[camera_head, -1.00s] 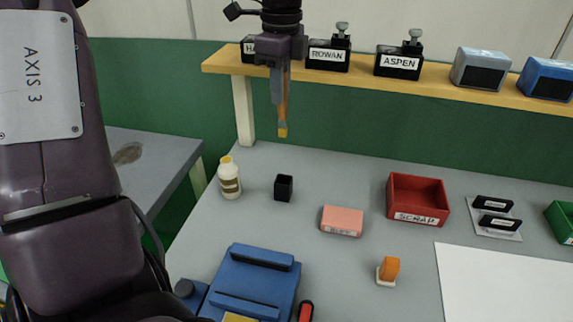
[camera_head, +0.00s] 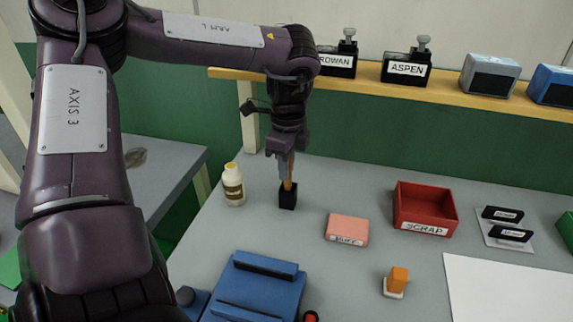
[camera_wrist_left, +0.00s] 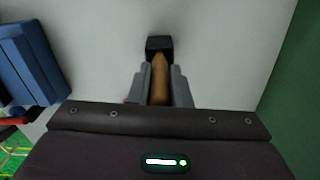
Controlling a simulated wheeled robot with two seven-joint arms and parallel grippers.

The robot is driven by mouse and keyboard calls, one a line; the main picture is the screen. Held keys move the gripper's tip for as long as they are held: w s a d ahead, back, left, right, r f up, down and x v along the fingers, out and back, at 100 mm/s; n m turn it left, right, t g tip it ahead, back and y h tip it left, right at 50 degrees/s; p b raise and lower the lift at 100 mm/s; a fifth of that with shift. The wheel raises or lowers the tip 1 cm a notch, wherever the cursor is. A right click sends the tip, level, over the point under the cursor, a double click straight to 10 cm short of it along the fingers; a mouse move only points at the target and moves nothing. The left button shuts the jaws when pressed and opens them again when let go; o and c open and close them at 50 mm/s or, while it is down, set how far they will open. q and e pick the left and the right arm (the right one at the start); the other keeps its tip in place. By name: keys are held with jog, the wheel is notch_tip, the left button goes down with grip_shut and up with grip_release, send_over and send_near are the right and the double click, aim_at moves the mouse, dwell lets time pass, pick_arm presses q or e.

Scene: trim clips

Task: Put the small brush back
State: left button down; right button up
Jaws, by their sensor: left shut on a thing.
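The small brush (camera_head: 289,183) has a tan wooden handle and stands upright, its lower end at the mouth of the small black cup (camera_head: 288,200). The bristle end is hidden, apparently inside the cup. My left gripper (camera_head: 287,172) is above the cup, shut on the brush. In the left wrist view, the brush handle (camera_wrist_left: 159,78) lies between the two grey fingers, and the black cup (camera_wrist_left: 159,44) is just beyond its end. My right gripper is not in view.
A white bottle (camera_head: 233,186) with a yellow cap stands close left of the cup. A pink block (camera_head: 347,229), a red scrap bin (camera_head: 425,207) and an orange-topped stamp (camera_head: 396,281) are to the right. A blue device (camera_head: 255,288) sits in front. A yellow shelf (camera_head: 440,88) runs behind.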

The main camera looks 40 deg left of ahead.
pick_arm(q)
jog(key=shift+f, duration=0.2)
jog(key=c, duration=1.3)
grip_release()
jog(key=shift+c, duration=0.2)
notch_tip(320, 180, up, 12)
jog(key=shift+d+r, duration=0.15)
jog(key=shift+r, duration=0.05)
